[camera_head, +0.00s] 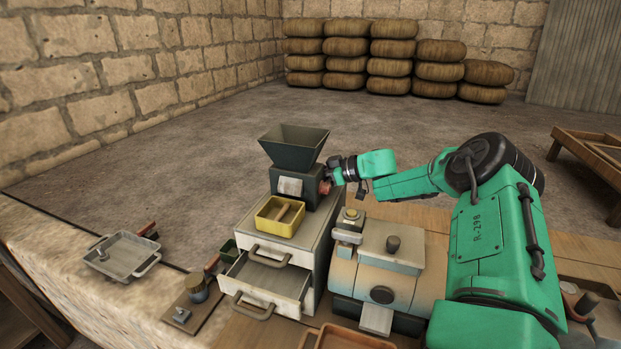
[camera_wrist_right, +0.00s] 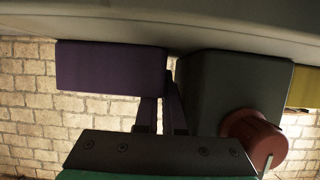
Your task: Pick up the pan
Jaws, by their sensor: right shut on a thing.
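The pan, a shallow grey dish with two handles (camera_head: 122,256), rests on the stone ledge at the lower left in the head view. My right gripper (camera_head: 328,186) is beside the dark grey grinder (camera_head: 303,188), far from the pan. In the wrist view its narrow fingers (camera_wrist_right: 162,113) are shut at the inner end of a dark purple block (camera_wrist_right: 110,68); their exact contact is hard to see. The grinder's grey body (camera_wrist_right: 225,85) and red knob (camera_wrist_right: 256,135) are close beside the fingers. My left gripper is not in view.
The grinder stands on a drawer cabinet with an open drawer (camera_head: 268,276) and a yellow tray (camera_head: 279,216) on top. A small board with a jar (camera_head: 196,288) lies between cabinet and pan. A metal machine (camera_head: 388,255) stands right of the cabinet. The ledge around the pan is mostly clear.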

